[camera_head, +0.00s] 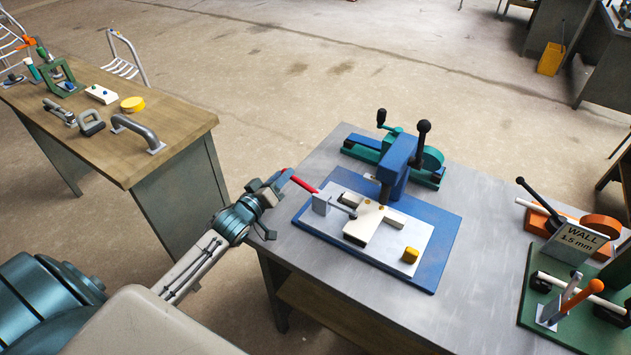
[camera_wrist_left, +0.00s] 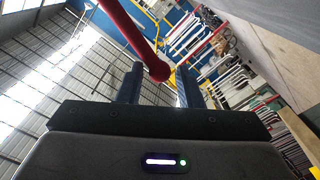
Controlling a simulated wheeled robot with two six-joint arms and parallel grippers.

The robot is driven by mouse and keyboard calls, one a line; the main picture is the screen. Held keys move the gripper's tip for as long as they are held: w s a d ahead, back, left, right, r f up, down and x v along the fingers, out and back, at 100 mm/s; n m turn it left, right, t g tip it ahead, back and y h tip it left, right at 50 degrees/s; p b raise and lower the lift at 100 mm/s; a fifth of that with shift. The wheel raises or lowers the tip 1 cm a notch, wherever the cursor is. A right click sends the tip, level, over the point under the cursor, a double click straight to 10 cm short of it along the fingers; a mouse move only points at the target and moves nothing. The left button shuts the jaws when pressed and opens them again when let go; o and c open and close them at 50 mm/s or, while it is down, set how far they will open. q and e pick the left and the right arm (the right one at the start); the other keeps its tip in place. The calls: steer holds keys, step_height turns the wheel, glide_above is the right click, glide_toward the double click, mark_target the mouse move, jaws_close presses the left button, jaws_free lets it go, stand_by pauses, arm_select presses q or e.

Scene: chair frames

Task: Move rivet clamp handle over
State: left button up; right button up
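The rivet clamp has a red handle (camera_head: 303,184) that points up and left from a grey bracket (camera_head: 321,204). The clamp stands on the left side of a pale plate on a blue base (camera_head: 435,262). My left gripper (camera_head: 277,204) is open at the table's left edge, close to the handle's free end. In the left wrist view the red handle (camera_wrist_left: 127,32) comes down from the top, and its rounded end appears between the two open fingers (camera_wrist_left: 158,86). I cannot tell whether they touch it. My right gripper is not in view.
A blue press (camera_head: 399,160) with black knobs stands behind the plate. A yellow block (camera_head: 410,255) sits at the plate's front right. A wooden bench (camera_head: 165,125) stands at the left.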

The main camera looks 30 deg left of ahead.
arm_select(q)
steer(key=shift+w, duration=0.2)
steer(key=shift+c, duration=0.6)
steer(key=c, duration=0.3)
steer(key=shift+d, duration=0.1)
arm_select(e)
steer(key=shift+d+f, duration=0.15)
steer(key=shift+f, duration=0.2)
arm_select(q)
steer(key=shift+p, duration=0.3)
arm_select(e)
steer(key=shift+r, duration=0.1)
